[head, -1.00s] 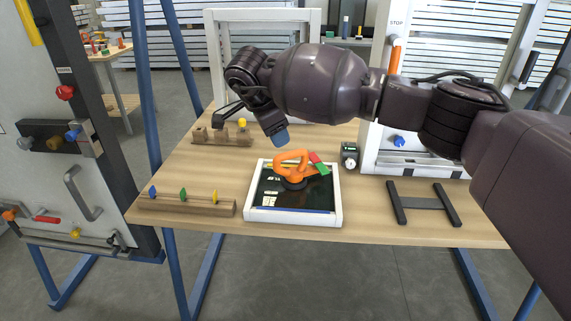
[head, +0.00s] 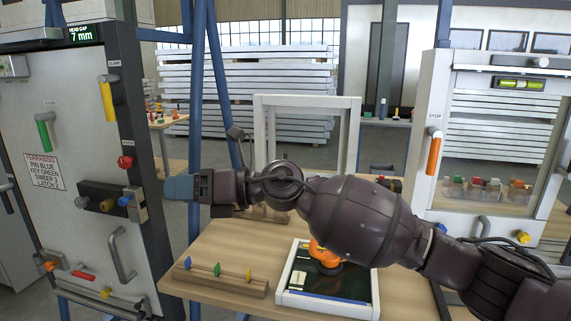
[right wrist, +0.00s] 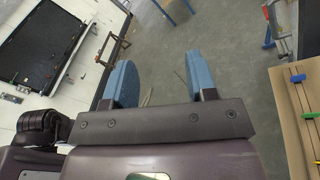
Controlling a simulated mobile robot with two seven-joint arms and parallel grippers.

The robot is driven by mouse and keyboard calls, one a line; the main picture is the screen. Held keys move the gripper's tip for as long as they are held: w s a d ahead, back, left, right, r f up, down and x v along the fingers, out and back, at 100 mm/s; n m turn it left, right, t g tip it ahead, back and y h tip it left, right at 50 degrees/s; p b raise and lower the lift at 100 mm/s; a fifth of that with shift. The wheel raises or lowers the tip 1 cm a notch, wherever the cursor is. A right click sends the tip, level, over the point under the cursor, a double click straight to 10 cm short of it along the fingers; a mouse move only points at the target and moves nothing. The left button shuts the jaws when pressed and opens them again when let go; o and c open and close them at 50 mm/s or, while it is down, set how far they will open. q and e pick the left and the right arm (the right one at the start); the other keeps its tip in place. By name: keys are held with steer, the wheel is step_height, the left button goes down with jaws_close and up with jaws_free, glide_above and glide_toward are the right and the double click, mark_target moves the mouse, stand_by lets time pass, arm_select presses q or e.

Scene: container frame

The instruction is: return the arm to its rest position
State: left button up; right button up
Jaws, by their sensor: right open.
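My right arm (head: 360,218) reaches in from the right across the head view. Its gripper (head: 180,187), with blue fingertips, points left. It is above and beyond the table's left edge, in front of the grey door panel. In the right wrist view the two blue fingers of the gripper (right wrist: 160,75) stand apart with only grey floor between them, so it is open and empty. In the head view the fingers overlap and their gap is hidden. My left gripper is in neither current view.
The wooden table (head: 215,240) holds a pegged wooden rail (head: 222,282) and a white-framed tray (head: 328,303) with an orange suction handle (head: 322,254), partly behind my arm. The grey door panel (head: 70,215) stands left, with a bar handle (head: 122,255). A white frame (head: 308,102) stands behind.

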steer(key=w+d+f+m+t+y+p, duration=0.1)
steer(key=d+m+t, duration=0.45)
steer(key=m, duration=0.45)
steer(key=w+d+f+m+t+y, duration=0.1)
steer(key=d+m+t, duration=0.5)
steer(key=m, duration=0.5)
steer(key=s+d+f+m+t+h+p, duration=0.25)
steer(key=d+f+m+t+h, duration=0.35)
steer(key=d+f+m+h, duration=0.9)
steer(key=s+d+f+m+g+h, duration=0.25)
steer(key=s+d+f+m, duration=0.65)
steer(key=s+d+f, duration=0.55)
arm_select(q)
steer(key=shift+t, duration=0.3)
step_height(320, 180, up, 6)
steer(key=shift+w+a+f+p, duration=0.1)
steer(key=shift+f+p, duration=0.15)
steer(key=shift+p, duration=0.6)
arm_select(e)
steer(key=s+d+f+g+h, duration=0.1)
steer(key=s+f, duration=0.3)
steer(key=s, duration=0.4)
steer(key=s+d+f+m+g+h, duration=0.1)
steer(key=s+d+f+g, duration=0.1)
steer(key=s+f, duration=0.3)
steer(key=s+g, duration=0.1)
steer(key=s, duration=0.2)
steer(key=shift+s+f+m, duration=0.25)
steer(key=shift+s+m, duration=0.05)
steer(key=shift+s, duration=0.05)
